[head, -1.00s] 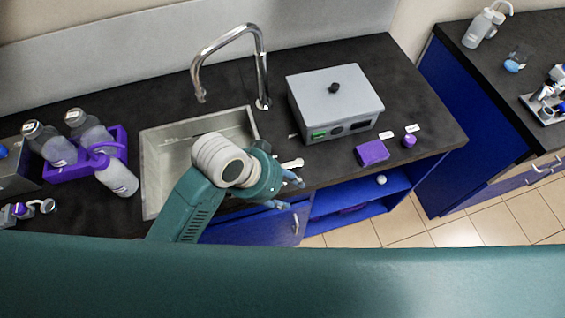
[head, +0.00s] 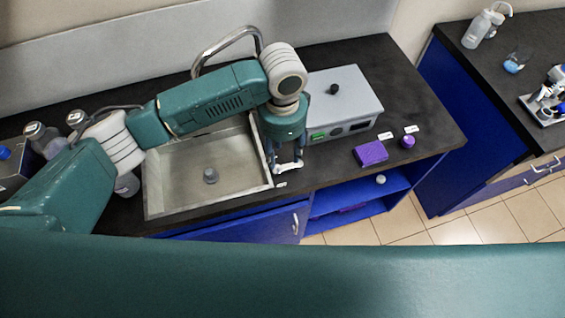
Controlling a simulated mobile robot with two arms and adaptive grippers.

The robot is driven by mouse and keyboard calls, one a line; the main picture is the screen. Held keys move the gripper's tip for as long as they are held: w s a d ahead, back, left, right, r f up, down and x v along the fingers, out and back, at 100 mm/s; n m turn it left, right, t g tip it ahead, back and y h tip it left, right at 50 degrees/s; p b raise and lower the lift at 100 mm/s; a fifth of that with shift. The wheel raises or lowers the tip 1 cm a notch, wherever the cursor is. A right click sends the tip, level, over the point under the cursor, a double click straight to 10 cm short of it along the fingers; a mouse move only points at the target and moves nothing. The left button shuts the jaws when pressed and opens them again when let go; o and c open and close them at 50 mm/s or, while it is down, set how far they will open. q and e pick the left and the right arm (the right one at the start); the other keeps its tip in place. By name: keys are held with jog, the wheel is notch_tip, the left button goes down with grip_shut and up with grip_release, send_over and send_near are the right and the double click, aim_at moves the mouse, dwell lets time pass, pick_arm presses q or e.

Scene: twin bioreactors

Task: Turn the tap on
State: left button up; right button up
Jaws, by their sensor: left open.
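The tap is a tall chrome bent pipe (head: 225,44) behind the sink. Its base and its outlet end are hidden behind my left arm. The grey sink (head: 165,200) sits in the dark counter with a round drain at its bottom. My left gripper (head: 287,168) points down at the sink's right front corner, open. A small white piece shows at and below its fingertips; I cannot tell what it is or whether the fingers touch it. My right gripper is not in view.
A grey box (head: 345,88) with a black knob stands close right of my left gripper. A purple block (head: 371,153) and a small purple cap (head: 407,142) lie farther right. Bottles (head: 50,142) stand at the left, partly behind my arm.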

aim_at(282, 169)
pick_arm(q)
notch_tip(282, 169, down, 7)
jog(key=shift+f+p, duration=0.1)
jog(key=shift+p, duration=0.55)
grip_shut()
